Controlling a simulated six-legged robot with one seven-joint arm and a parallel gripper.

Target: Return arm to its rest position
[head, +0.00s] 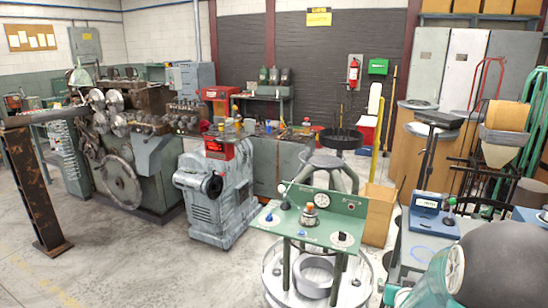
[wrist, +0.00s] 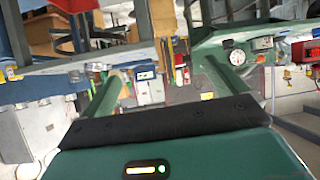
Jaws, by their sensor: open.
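My gripper (wrist: 163,72) shows in the wrist view. Its dark green body with a black front edge and a lit indicator fills the lower middle. Two green fingers stand well apart, one at each side, with nothing held between them. The background of this view is tilted, with several shop items beyond the fingers. I cannot make out my gripper in the head view.
A green panel with a gauge (head: 345,207) stands on a ringed stand ahead. A grey-green machine (head: 213,200) stands at centre left, and a larger one (head: 150,170) farther left. A blue scale (head: 440,218) sits at right. Left foreground floor (head: 130,270) is clear.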

